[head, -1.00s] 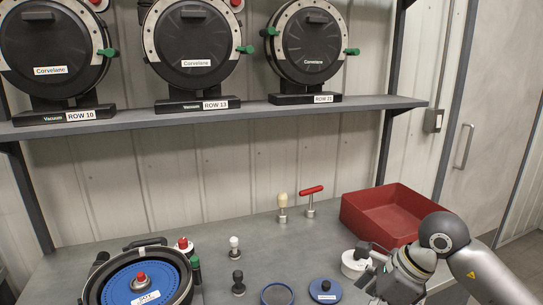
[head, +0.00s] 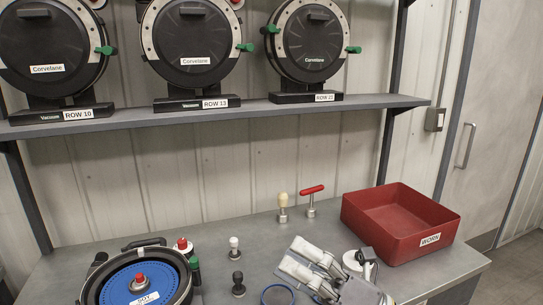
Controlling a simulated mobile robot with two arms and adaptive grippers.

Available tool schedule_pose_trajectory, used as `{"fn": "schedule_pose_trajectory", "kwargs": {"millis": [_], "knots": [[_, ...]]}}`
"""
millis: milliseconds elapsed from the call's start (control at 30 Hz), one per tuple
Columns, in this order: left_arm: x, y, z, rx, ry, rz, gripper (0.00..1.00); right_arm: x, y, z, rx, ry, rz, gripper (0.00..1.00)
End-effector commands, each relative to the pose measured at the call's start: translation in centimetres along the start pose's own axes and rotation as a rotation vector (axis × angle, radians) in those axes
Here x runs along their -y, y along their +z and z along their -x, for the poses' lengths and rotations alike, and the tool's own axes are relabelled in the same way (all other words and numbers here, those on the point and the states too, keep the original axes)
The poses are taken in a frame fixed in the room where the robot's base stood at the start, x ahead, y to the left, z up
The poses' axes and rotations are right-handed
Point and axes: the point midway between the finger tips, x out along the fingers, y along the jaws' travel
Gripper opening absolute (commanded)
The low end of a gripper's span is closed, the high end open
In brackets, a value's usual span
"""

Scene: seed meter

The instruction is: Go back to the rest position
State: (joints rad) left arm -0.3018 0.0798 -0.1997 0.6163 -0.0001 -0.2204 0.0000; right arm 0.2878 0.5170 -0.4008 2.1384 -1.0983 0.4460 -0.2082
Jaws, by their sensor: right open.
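My right gripper (head: 291,254) is over the front right of the bench, its two pale fingers apart and pointing left, with nothing between them. It hides the blue knobbed disc seen there earlier. A white round container (head: 354,262) stands just behind it, partly covered by it. My left gripper is out of view.
A red bin (head: 432,252) labelled WORN stands at the back right. An open meter (head: 173,268) with a blue disc (head: 116,288) sits at the left. A red T-handled tool (head: 311,192), a wooden-knobbed tool (head: 283,205) and small knobbed pieces (head: 238,284) stand on the bench. Closed meters (head: 190,45) line the shelf.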

Motion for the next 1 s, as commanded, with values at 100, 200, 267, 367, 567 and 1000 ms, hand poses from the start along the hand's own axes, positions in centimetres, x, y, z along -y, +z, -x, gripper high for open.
{"fn": "schedule_pose_trajectory", "kwargs": {"millis": [100,200,267,367,567,1000], "knots": [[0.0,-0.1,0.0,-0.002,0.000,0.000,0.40,0.6,3.4,1.9,0.277,0.003,-0.219,0.99],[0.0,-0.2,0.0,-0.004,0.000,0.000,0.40,2.4,5.8,4.6,0.505,-0.021,-0.402,0.99],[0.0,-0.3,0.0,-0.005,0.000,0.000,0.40,3.9,6.7,6.6,0.639,-0.045,-0.514,0.99],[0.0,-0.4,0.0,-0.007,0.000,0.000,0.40,7.1,7.1,10.7,0.859,-0.108,-0.701,0.99],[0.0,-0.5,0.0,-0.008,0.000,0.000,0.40,13.7,3.1,20.0,1.279,-0.298,-1.070,0.99],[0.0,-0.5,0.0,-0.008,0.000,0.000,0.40,16.2,-17.8,34.4,1.916,-0.907,-1.679,0.99]]}}
